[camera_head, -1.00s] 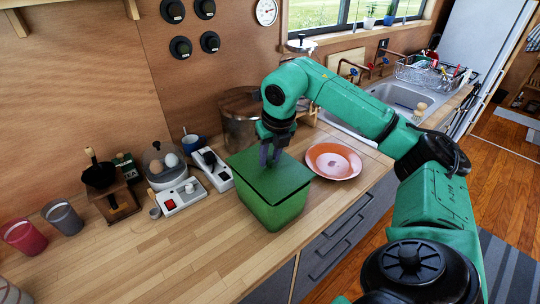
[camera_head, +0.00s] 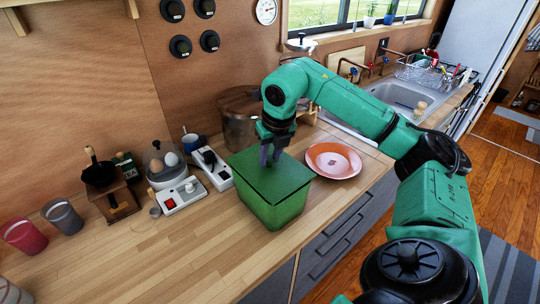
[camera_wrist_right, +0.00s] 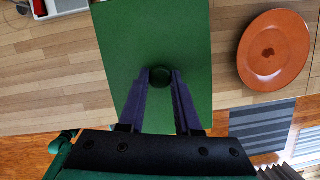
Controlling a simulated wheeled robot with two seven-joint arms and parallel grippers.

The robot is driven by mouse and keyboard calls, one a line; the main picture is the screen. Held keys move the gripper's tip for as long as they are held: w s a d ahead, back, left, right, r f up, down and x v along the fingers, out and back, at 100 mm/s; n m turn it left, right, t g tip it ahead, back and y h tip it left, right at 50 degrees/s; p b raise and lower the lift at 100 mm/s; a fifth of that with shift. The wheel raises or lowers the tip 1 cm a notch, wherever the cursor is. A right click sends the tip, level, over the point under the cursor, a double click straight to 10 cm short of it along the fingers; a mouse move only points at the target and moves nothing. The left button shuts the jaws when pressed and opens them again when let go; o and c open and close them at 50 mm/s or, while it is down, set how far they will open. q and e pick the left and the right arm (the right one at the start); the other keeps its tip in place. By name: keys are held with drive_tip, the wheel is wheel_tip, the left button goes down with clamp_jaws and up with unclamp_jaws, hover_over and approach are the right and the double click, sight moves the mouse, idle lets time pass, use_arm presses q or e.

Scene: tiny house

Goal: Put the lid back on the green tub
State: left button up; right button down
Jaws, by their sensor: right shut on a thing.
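The green tub (camera_head: 273,211) stands on the wooden counter near its front edge. The dark green lid (camera_head: 262,182) lies over the tub's top and looks level and roughly lined up with the rim; I cannot tell whether it is fully seated. The lid fills the middle of the right wrist view (camera_wrist_right: 160,40), with a round dark knob (camera_wrist_right: 160,77) at its centre. My right gripper (camera_head: 270,160) points down over the lid, its fingers shut on the knob. My left gripper is not in view.
An orange plate (camera_head: 333,160) lies right of the tub. A metal pot (camera_head: 240,122) stands behind it. An egg cooker (camera_head: 167,172), white power strips (camera_head: 183,196), a coffee grinder (camera_head: 108,192) and cups (camera_head: 62,217) stand left.

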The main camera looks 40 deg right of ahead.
idle(0.4)
drive_tip(key=c, duration=0.5)
unclamp_jaws()
drive_tip(key=o, duration=0.5)
drive_tip(key=shift+c, duration=0.2)
wheel_tip(320, 180, up, 7)
drive_tip(key=p, duration=0.6)
drive_tip(key=shift+p, duration=0.3)
